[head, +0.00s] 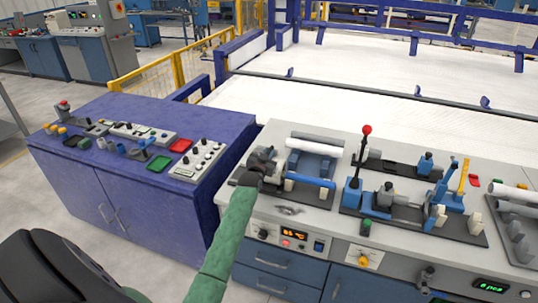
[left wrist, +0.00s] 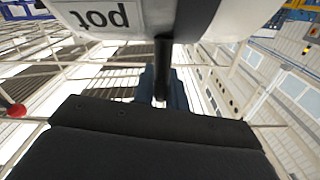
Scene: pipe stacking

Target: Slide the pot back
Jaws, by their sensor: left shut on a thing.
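A pale block with a "pot" label (left wrist: 95,17), seen upside down, fills the top of the left wrist view. A dark upright rod (left wrist: 163,68) stands in front of it. In the head view my green left arm reaches the front left of the white-topped bench (head: 272,213). Its dark gripper (head: 259,168) is shut at the small grey fixture there, left of the blue rod (head: 311,182). The gripper hides most of what it grips, and the label cannot be read in the head view. My right gripper is out of view.
A red-knobbed lever (head: 366,130) stands right of the fixture, with blue and grey slide fixtures beyond it. White pipes (head: 318,145) lie behind the blue rod. A purple cabinet (head: 105,175) with buttons and switches stands to the left. A large white fenced floor lies behind.

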